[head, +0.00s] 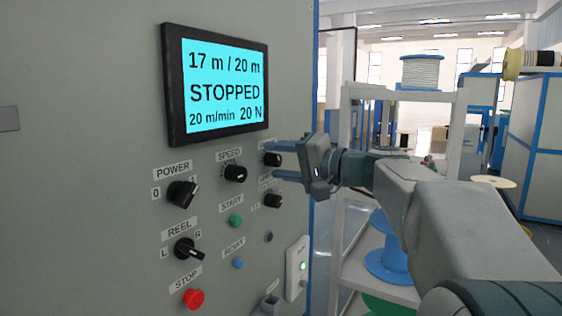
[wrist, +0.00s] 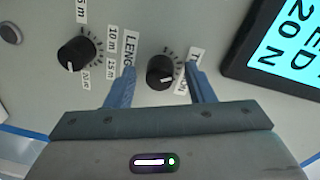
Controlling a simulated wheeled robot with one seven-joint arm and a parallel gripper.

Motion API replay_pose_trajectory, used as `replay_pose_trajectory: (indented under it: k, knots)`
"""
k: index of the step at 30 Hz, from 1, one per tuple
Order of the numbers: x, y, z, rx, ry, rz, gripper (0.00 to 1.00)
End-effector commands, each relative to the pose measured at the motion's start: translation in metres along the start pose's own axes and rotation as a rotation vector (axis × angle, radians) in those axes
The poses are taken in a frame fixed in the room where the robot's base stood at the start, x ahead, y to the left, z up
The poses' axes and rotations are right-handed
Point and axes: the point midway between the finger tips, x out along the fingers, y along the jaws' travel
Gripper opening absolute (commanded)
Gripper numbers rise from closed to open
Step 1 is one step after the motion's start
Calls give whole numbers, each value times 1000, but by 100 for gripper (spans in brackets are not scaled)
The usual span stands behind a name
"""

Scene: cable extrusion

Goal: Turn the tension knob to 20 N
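The tension knob (head: 272,159) is the black upper right knob on the grey panel. In the wrist view the tension knob (wrist: 163,72) sits between my two blue fingers, its label partly hidden by a finger. My gripper (head: 273,160) is open at the panel, one finger above and one below the knob. In the wrist view my gripper (wrist: 161,72) shows gaps between both fingers and the knob. The screen (head: 222,92) reads 17 m / 20 m, STOPPED, 20 m/min and 20 N.
The length knob (wrist: 77,53) is beside the tension knob, just outside one finger. The speed knob (head: 235,173), power switch (head: 182,193), reel switch (head: 187,249), green start button (head: 236,221) and red stop button (head: 194,299) are on the same panel. A white shelf (head: 455,130) stands behind my arm.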

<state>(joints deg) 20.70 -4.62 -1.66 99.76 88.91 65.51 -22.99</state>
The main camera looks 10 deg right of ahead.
Motion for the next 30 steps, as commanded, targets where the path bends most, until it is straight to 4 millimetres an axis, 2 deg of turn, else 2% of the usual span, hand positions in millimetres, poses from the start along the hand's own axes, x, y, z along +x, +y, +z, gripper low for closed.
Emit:
replay_pose_trajectory:
  k: [8,11,18,24,30]
  knots:
    - [-6,0,0,-1,2,0,49]
    - [-21,2,0,-2,4,1,49]
    - [-76,2,0,-3,5,1,49]
    - [-115,1,0,0,3,1,49]
    - [-135,0,0,-1,1,0,49]
